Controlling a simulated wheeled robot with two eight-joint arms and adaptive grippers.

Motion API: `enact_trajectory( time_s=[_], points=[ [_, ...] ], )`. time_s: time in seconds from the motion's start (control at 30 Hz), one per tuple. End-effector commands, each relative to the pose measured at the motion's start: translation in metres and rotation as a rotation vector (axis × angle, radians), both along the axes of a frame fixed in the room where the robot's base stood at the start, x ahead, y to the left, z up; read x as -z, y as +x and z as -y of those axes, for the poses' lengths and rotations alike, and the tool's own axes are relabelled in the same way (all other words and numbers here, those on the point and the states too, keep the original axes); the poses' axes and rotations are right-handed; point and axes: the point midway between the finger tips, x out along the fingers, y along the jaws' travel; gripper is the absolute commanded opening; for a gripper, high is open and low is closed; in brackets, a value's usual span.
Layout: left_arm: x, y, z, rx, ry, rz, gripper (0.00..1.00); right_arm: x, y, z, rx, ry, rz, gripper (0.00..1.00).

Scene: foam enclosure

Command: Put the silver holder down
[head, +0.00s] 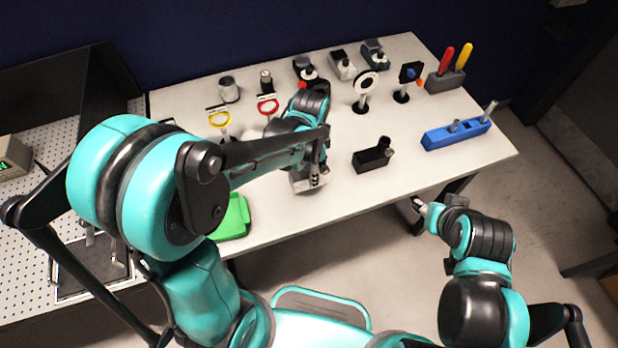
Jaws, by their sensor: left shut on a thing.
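The silver holder (303,185) is a small grey block under my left gripper (318,170), near the front edge of the white table (400,205). My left gripper is shut on it, and the fingers and arm hide part of it. I cannot tell whether its underside touches the tabletop. My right gripper (428,212) is off the table's front edge, far to the right of the holder. It is small in view, and its finger opening does not show clearly.
A black holder (372,158) stands to the right, and a blue block (455,134) is further right. A green tray (234,218) lies at the front left. Several small mounts line the back. Bare tabletop lies between the silver and black holders.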

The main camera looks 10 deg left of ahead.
Motion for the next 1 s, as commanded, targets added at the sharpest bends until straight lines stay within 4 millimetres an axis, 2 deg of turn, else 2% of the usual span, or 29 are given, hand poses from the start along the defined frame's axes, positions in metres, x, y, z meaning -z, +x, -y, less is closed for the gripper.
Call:
enact_trajectory(
  time_s=[0.1, 0.27, 0.5, 0.9, 0.93, 1.0],
  points=[
    [0.006, 0.008, -0.007, 0.000, 0.000, 0.000, 0.00, 0.003, 0.000, 0.000, 0.000, 0.000, 0.000, 0.40],
    [0.014, 0.010, -0.008, 0.001, 0.000, 0.000, 0.00, 0.006, 0.000, 0.000, 0.000, 0.000, 0.000, 0.40],
    [0.047, 0.009, -0.008, 0.001, 0.000, 0.000, 0.00, 0.017, 0.000, 0.000, 0.000, 0.000, 0.000, 0.40],
    [0.051, 0.009, -0.008, 0.000, 0.000, 0.000, 0.00, 0.020, 0.000, 0.000, 0.000, 0.000, 0.000, 0.40],
    [0.051, 0.009, -0.008, 0.001, 0.000, 0.000, 0.46, 0.020, 0.000, 0.000, 0.000, 0.000, 0.000, 0.40],
    [0.050, 0.009, -0.008, 0.000, 0.000, 0.000, 0.61, 0.019, 0.000, 0.000, 0.000, 0.000, 0.000, 0.40]
  ],
)
